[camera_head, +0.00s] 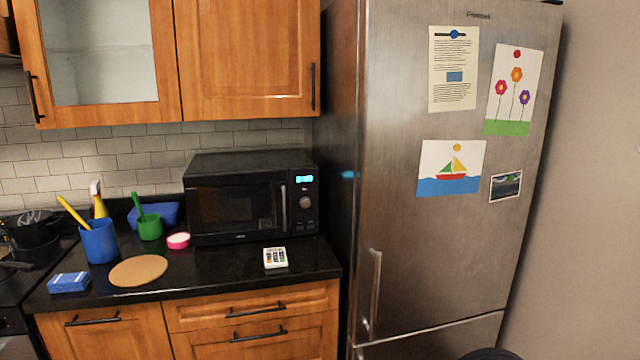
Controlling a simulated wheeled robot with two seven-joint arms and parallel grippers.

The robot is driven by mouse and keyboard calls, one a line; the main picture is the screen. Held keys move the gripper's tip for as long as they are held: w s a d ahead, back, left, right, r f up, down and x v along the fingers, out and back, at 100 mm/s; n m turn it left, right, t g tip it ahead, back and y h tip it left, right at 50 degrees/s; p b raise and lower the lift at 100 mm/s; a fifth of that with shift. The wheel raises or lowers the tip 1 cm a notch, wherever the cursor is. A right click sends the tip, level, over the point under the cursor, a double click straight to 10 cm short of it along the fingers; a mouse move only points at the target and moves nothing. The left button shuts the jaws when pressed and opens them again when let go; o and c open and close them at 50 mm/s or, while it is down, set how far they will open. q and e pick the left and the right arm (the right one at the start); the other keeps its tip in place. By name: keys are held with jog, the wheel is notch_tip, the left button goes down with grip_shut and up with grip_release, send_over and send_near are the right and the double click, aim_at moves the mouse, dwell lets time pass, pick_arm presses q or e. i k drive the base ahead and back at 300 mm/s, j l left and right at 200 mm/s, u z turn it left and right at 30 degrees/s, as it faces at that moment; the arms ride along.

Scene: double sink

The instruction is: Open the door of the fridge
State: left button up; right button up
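The fridge (420,240) is a tall brushed-metal unit at the right of the head view. Its large upper door looks shut, with papers and drawings on its front. A vertical metal handle (373,292) sits at the lower left edge of this door. A seam runs below it, above a lower door (440,342). Neither of my grippers shows in the view. A dark rounded shape at the bottom edge, in front of the lower door, is too cut off to identify.
A black counter (215,272) stands left of the fridge, with a microwave (235,205), a small white keypad device (275,257), a blue cup (99,242) and a round board (138,270). Wooden cabinets hang above. A plain wall (590,200) is right of the fridge.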

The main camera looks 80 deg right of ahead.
aim_at(428, 260)
jog(key=z, duration=3.6)
jog(key=i+j+u, duration=0.55)
jog(key=i, duration=0.25)
